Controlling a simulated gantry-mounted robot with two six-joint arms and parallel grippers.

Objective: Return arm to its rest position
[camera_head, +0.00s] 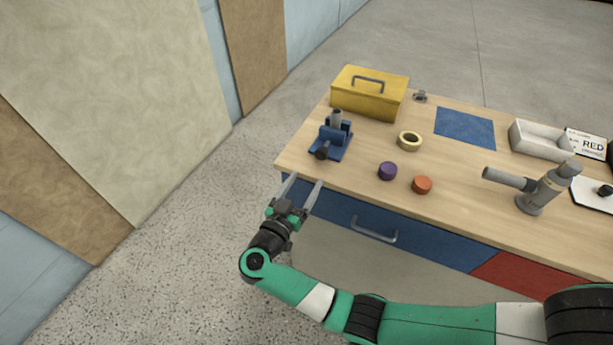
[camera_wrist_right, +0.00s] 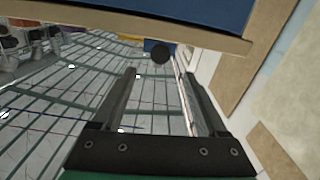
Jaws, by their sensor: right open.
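My right gripper (camera_head: 304,181) reaches in on a green arm from the lower right in the head view. It is open, with two parallel fingers apart and nothing between them. It is in front of the table's near left corner, by the blue drawer front (camera_head: 345,205); contact cannot be told. In the right wrist view the open fingers (camera_wrist_right: 160,76) also show, with nothing held between them. My left gripper is not in view.
On the wooden table (camera_head: 455,190) are a blue vise (camera_head: 334,140), yellow toolbox (camera_head: 368,94), tape roll (camera_head: 409,141), purple (camera_head: 387,171) and orange (camera_head: 422,184) pieces, a grey tool (camera_head: 535,188) and a white tray (camera_head: 538,142). Floor left of the table is clear.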

